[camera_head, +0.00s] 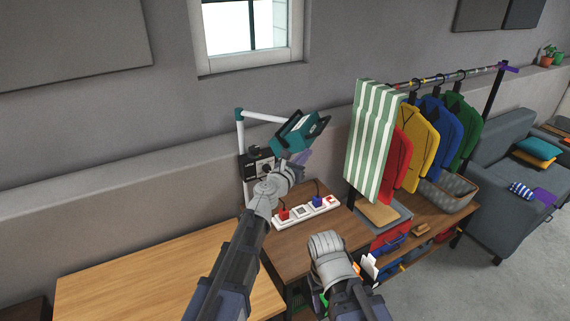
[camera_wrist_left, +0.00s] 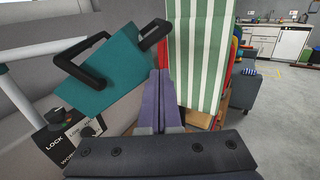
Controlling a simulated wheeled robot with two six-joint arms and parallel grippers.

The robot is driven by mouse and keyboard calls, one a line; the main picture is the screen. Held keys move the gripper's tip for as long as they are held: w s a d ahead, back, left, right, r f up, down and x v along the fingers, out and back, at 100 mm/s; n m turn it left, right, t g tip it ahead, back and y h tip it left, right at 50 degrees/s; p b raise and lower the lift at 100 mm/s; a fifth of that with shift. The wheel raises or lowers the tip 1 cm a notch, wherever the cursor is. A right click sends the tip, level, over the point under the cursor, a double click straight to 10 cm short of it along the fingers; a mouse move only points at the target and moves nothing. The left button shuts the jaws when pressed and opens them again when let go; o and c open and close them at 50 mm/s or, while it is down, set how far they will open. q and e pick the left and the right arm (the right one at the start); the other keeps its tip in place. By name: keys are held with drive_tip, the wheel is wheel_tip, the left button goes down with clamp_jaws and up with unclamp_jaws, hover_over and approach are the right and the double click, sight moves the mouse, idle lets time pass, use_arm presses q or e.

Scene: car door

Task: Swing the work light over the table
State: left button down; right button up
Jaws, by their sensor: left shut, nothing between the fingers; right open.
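The work light has a teal head (camera_head: 296,132) with black handles, carried on a white arm (camera_head: 262,117) with teal joints by the wall. The head is above the back of the darker wooden table (camera_head: 290,255). A lighter wooden table (camera_head: 165,275) is to its left. My left gripper (camera_head: 301,158) is shut and empty, just below and right of the head. In the left wrist view its purple fingers (camera_wrist_left: 160,92) are together, close beside the teal head (camera_wrist_left: 103,75); I cannot tell if they touch. My right gripper (camera_head: 325,243) is low over the darker table, its fingers mostly hidden.
A power strip (camera_head: 307,212) with plugs lies on the darker table. A black control box (camera_head: 258,166) stands behind my left wrist. To the right hang a striped green cloth (camera_head: 372,140) and coloured garments on a rail, above a grey basket (camera_head: 447,190).

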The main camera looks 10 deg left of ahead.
use_arm(q)
drive_tip(key=d+x, duration=0.1)
drive_tip(key=x, duration=0.8)
drive_tip(key=shift+s, duration=0.15)
